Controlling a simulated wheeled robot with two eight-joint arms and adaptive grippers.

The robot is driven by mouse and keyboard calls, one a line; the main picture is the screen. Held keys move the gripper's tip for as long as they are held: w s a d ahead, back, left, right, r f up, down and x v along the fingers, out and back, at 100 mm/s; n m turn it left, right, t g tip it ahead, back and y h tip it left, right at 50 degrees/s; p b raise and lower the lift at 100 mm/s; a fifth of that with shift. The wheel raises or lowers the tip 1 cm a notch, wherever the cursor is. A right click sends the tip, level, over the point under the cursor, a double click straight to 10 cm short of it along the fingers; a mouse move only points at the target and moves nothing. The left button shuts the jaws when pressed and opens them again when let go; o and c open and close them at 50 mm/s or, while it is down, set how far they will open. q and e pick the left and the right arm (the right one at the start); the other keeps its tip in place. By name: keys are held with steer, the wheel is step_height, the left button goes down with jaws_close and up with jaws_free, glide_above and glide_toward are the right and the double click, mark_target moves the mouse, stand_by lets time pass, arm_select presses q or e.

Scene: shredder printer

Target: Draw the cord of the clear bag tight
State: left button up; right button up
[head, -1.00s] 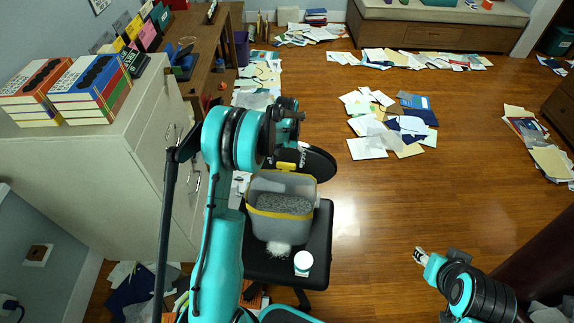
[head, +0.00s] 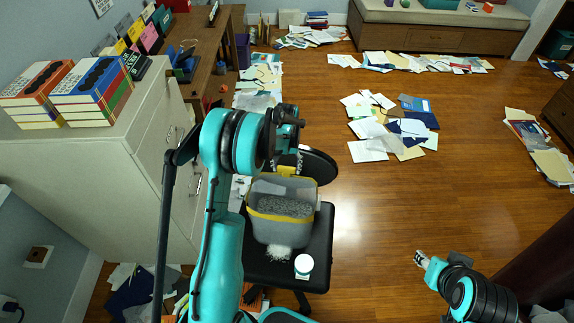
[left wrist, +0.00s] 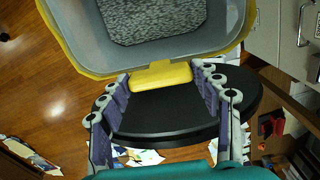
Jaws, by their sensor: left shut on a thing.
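The clear bag (head: 268,229) stands open on a black chair seat, with a yellow cord band around its rim and grey shredded bits (head: 285,206) inside. The cord's yellow tab (left wrist: 160,76) sticks out from the far rim. My left gripper (left wrist: 161,77) is shut on this tab, with one finger at each end of it. In the head view my left wrist hides part of the gripper above the tab (head: 286,171). My right gripper (head: 420,258) is low at the right, far from the bag; its finger opening is too small to tell.
A white round container (head: 303,266) stands on the black chair seat (head: 322,240) in front of the bag. A grey cabinet (head: 135,170) is close on the left.

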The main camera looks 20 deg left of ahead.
arm_select(q)
steer(key=s+d+r+p, duration=0.2)
steer(key=s+r+p, duration=0.1)
steer(key=s+r, duration=0.4)
steer(key=shift+s, duration=0.5)
steer(key=o, duration=1.7)
steer(key=shift+d, duration=0.1)
step_height(320, 180, up, 12)
steer(key=s+d+r+m+t, duration=0.1)
steer(key=s+d+t, duration=0.1)
steer(key=s, duration=0.4)
steer(key=s+d+r+m+t, duration=0.1)
steer(key=s+d+r+t, duration=0.1)
steer(key=s+d, duration=0.2)
steer(key=s+d+r+m+t, duration=0.1)
steer(key=s+d+t, duration=0.2)
steer(key=s, duration=0.4)
steer(key=shift+s+d+r, duration=0.25)
steer(key=shift+s+d, duration=0.05)
steer(key=shift+d, duration=0.15)
